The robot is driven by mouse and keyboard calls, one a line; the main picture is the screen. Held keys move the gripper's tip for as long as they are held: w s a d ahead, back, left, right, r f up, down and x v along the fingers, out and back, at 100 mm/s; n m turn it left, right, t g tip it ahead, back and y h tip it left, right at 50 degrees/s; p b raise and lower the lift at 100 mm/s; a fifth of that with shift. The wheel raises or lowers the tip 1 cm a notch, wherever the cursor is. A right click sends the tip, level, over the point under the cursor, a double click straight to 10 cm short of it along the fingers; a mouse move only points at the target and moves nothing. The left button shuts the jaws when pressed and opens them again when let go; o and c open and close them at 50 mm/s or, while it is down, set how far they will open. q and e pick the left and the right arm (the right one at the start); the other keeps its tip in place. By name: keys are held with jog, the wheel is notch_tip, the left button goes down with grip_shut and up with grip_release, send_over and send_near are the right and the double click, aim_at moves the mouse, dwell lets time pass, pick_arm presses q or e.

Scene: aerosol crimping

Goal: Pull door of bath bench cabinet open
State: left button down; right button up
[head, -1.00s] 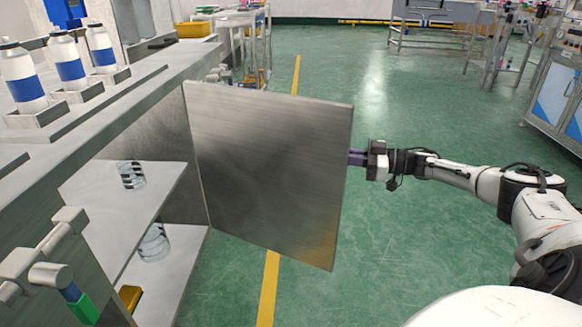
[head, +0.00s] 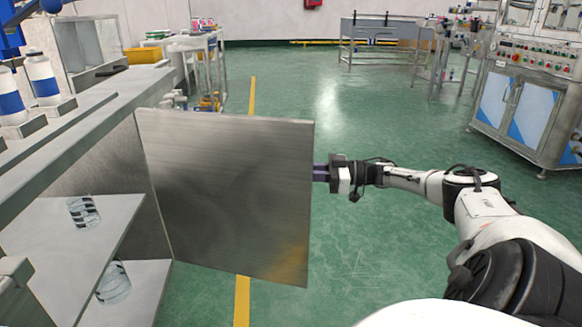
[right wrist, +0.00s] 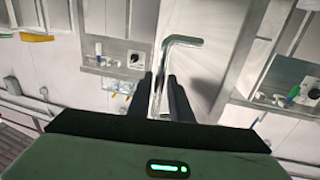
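The cabinet door (head: 225,190) is a flat grey metal panel in the head view. It stands swung far out from the bath bench cabinet, whose shelves (head: 70,225) lie exposed at left. My right gripper (head: 320,173) is at the door's free right edge, its fingertips partly hidden behind the panel. In the right wrist view, a bent shiny metal handle (right wrist: 183,41) runs down between the two dark fingers of my right gripper (right wrist: 167,85). The fingers are close around it. My left gripper is not in view.
Clear glass beakers (head: 84,212) stand on the shelves. White bottles with blue bands (head: 42,80) stand on the bench top. Green floor with a yellow line (head: 243,295) is open beyond the door. A control cabinet (head: 530,100) stands at the far right.

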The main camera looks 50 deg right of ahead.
jog(key=shift+s+d, duration=0.2)
jog(key=shift+s, duration=0.05)
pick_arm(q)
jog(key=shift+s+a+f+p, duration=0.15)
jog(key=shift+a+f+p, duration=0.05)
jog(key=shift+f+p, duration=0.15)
pick_arm(e)
jog(key=v, duration=0.9)
jog(key=shift+s, duration=0.25)
jog(key=shift+d, duration=0.15)
jog(key=shift+c, duration=0.2)
